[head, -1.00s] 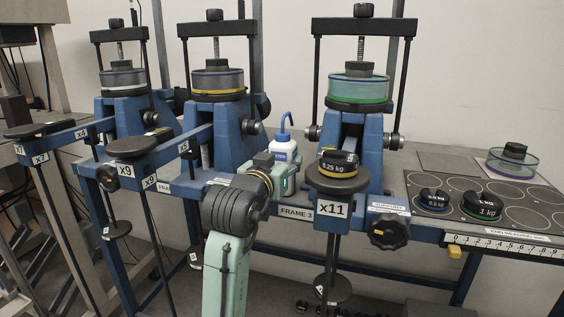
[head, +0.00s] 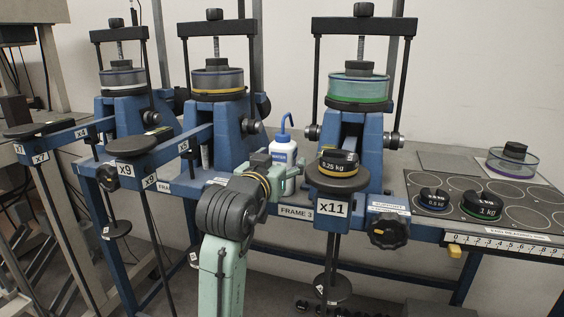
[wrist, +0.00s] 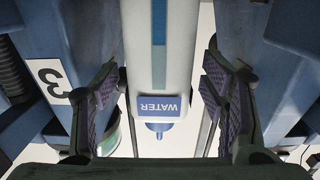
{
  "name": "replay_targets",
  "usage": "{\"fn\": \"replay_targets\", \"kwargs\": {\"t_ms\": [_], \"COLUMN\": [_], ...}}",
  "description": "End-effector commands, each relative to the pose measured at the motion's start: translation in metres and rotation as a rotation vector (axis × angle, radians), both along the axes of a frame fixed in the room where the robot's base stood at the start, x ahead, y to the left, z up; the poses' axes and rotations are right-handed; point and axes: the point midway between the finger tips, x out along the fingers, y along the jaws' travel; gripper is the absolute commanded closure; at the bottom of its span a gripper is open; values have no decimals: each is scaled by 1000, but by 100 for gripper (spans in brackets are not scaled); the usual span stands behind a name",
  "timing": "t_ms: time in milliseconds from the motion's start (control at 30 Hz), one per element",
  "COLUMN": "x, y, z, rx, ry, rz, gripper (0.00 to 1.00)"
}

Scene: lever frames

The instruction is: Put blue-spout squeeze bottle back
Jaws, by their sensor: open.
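The white squeeze bottle (head: 283,154) with a blue bent spout stands upright between the middle frame and the right frame in the head view. In the wrist view the bottle (wrist: 158,75) appears upside down, with a blue WATER label and blue cap. My gripper (head: 285,178) is at the bottle's lower part in the head view. In the wrist view my gripper (wrist: 160,102) is open, with one dark padded finger on each side of the bottle and visible gaps.
The right frame's x11 lever end (head: 334,208) carries a 0.25 kg weight (head: 338,163) close to the right of my gripper. The middle frame (head: 228,140) stands close on the left. Weights lie on the dark mat (head: 463,215) at right.

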Motion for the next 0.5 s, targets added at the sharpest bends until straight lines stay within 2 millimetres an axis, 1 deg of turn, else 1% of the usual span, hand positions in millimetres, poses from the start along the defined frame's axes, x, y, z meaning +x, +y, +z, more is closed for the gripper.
{"fn": "replay_targets", "kwargs": {"t_ms": [100, 300, 400, 500], "x": [-24, -65, -81, -92], "y": [8, 22, 28, 31], "z": [1, 5, 6, 6], "rx": [1, 1, 1, 0], "ry": [-4, -4, -2, -1], "rz": [2, 3, 3, 1], "gripper": [34, 34, 34, 34]}}
